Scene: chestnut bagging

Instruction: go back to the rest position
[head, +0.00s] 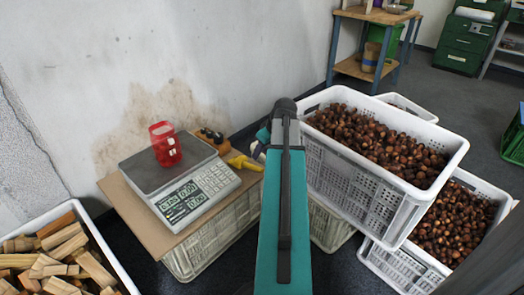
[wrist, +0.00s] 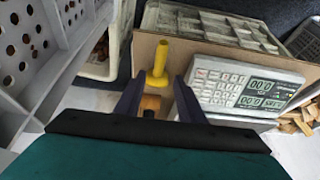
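My gripper (wrist: 157,98) shows in the wrist view with its two dark fingers apart and nothing held between them. Beyond the fingers, in the gap, a yellow-handled tool (wrist: 160,62) lies on the brown board (wrist: 210,50). The same yellow tool (head: 245,163) shows right of the scale in the head view. The scale's keypad and display (wrist: 238,88) are right of the fingers in the wrist view.
A white crate with wood blocks (head: 97,239) is at lower left. A wall (head: 150,50) rises behind the scale. A wooden workbench (head: 372,14) is farther back.

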